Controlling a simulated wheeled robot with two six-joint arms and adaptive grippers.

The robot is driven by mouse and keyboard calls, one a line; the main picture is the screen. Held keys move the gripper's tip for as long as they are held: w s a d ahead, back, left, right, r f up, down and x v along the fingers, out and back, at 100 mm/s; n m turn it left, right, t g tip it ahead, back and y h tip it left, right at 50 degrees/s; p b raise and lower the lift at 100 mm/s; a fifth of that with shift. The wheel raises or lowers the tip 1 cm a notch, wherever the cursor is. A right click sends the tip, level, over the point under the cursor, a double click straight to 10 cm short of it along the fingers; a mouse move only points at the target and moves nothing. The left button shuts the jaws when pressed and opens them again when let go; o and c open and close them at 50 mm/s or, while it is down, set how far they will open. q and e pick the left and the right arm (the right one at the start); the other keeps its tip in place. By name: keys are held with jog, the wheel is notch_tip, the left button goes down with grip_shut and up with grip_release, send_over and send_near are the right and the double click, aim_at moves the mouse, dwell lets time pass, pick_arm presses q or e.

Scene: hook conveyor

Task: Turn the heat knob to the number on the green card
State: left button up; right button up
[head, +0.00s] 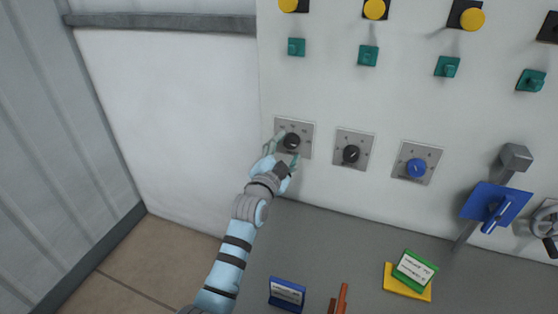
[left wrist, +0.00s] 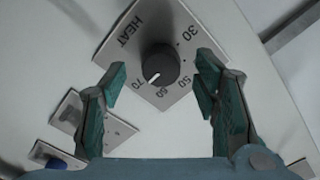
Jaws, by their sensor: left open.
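The HEAT knob (head: 292,141) is black on a grey plate on the white panel, leftmost in a row of three knobs. In the left wrist view the knob (left wrist: 160,63) has a white pointer mark aimed down-left, about between 60 and 70. My left gripper (left wrist: 160,76) is open, its green fingers on either side of the knob with gaps showing. In the head view the left gripper (head: 284,151) is at the knob's plate. The green card (head: 414,268) lies on the grey ledge; its writing is too small to read. My right gripper is out of view.
A black knob (head: 351,154) and a blue knob (head: 416,168) are to the right. Green switches (head: 368,56) and yellow buttons (head: 375,9) are above. A yellow card (head: 396,285) lies under the green one. A blue card (head: 287,293) stands on the ledge. A blue-plated lever (head: 497,205) is right.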

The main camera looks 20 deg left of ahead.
pick_arm(q)
jog(key=s, duration=1)
jog(key=shift+s+a, duration=0.2)
jog(key=shift+a, duration=0.15)
